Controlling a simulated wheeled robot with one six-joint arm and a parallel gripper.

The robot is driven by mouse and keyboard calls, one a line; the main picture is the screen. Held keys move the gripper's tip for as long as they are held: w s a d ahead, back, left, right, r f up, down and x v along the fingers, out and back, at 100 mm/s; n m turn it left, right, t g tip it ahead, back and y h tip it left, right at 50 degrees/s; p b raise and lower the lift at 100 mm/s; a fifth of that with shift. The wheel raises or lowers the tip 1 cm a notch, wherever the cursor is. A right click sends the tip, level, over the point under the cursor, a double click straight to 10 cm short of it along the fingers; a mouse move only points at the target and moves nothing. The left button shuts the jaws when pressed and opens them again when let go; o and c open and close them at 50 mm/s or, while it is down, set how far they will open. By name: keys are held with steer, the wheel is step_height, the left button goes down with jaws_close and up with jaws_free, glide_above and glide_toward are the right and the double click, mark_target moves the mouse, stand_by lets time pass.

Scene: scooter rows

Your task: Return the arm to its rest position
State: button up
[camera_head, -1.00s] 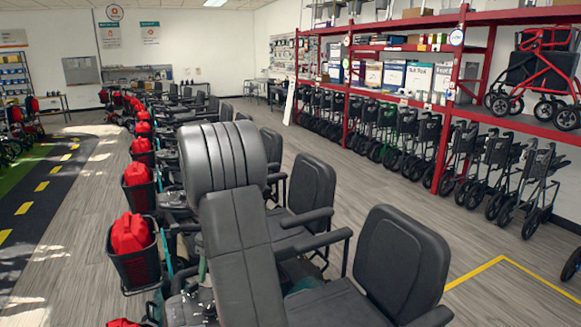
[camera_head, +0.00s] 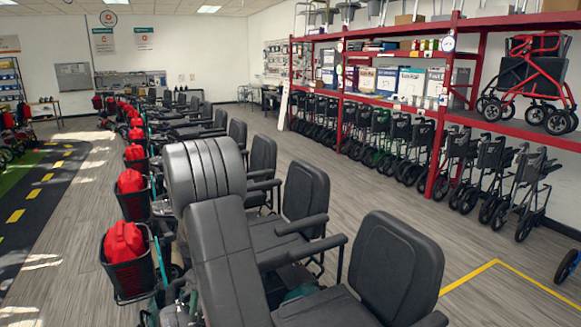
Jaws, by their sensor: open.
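My arm (camera_head: 222,255) rises from the bottom edge left of centre as a dark grey slab, with a wide, rounded, ribbed part (camera_head: 205,172) at its top. It stands in front of a row of scooters and hides part of them. My gripper is not in view, so its place and what is near it cannot be seen.
Black scooter seats (camera_head: 397,265) stand close on the right of my arm. Baskets with red bags (camera_head: 123,243) line the left. A red shelf rack (camera_head: 440,170) with folded walkers stands along the right wall. Clear floor (camera_head: 365,200) lies between.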

steer(key=b+v, duration=0.1)
steer(key=v, duration=1.3)
steer(key=p+x, duration=0.1)
steer(key=x, duration=1.3)
steer(key=shift+f+m, duration=0.1)
steer(key=shift+m, duration=0.2)
steer(key=m+y+p, duration=0.1)
steer(key=m, duration=0.4)
steer(key=shift+t+p, duration=0.4)
steer(key=m+t+y+p, duration=0.1)
steer(key=m, duration=0.4)
steer(key=shift+s+m+p, duration=0.15)
steer(key=shift+m+p, duration=0.2)
steer(key=shift+m, duration=0.05)
steer(key=b+v, duration=0.1)
steer(key=v, duration=1.1)
steer(key=shift+d, duration=0.15)
